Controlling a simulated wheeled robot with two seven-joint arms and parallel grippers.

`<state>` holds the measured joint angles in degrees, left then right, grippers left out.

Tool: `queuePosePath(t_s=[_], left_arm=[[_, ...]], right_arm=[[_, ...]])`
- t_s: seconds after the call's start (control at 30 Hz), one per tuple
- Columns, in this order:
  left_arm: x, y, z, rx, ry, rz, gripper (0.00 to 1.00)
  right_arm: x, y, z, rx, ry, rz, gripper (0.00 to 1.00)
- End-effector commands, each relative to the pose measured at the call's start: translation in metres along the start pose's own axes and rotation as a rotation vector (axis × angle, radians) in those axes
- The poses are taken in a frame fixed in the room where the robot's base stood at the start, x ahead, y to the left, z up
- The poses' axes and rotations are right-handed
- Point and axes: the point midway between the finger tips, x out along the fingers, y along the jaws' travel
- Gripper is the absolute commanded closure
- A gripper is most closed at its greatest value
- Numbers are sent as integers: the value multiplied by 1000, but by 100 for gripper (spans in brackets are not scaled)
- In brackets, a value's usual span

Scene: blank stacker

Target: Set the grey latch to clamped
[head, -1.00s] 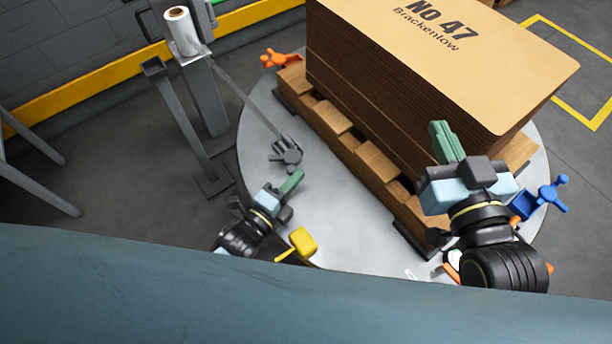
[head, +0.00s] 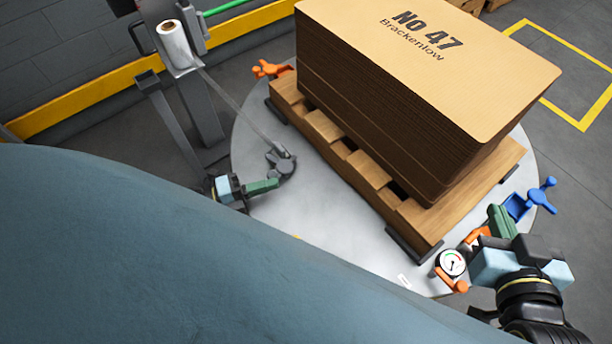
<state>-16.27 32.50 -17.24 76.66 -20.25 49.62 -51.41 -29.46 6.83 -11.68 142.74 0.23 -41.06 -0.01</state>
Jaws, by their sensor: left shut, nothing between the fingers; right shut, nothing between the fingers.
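The grey latch (head: 283,164) sits on the round metal turntable (head: 330,210), left of the pallet, at the lower end of a pale film strip (head: 240,110). Its lever position is too small to read. My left gripper (head: 276,184) has green fingers, which are shut and empty. Their tips are at the near edge of the latch; I cannot tell whether they touch it. My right gripper (head: 495,212) is shut and empty at the right, near the blue latch (head: 541,195) and the dial gauge (head: 452,263).
A tall stack of cardboard sheets (head: 430,50) stands on a wooden pallet (head: 440,215). An orange latch (head: 268,69) sits at the far left of the turntable. A film roll (head: 173,40) stands on a grey post. My own body covers the lower left.

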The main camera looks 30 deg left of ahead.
Motion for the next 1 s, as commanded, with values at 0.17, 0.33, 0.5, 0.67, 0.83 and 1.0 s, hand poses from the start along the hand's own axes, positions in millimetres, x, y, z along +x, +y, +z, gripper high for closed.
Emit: queuePosePath(t_s=[0.17, 0.33, 0.5, 0.67, 0.83, 1.0], left_arm=[[-7, 2, 9, 4, 116, 2, 100], [-9, 1, 12, 0, 128, 0, 100], [-11, 0, 16, 0, 128, 0, 100], [-11, 0, 17, 1, 127, -1, 100], [-11, 0, 17, 1, 126, -1, 100], [-11, 0, 17, 1, 126, -1, 100]], right_arm=[[2, -6, -28, 3, 177, -15, 100], [-1, -9, -45, 5, 272, -23, 100], [-3, -10, -53, 6, 321, -27, 100], [-4, -11, -56, 7, 337, -29, 100], [-4, -11, -56, 7, 340, -29, 100], [-4, -11, -56, 7, 340, -29, 100]])
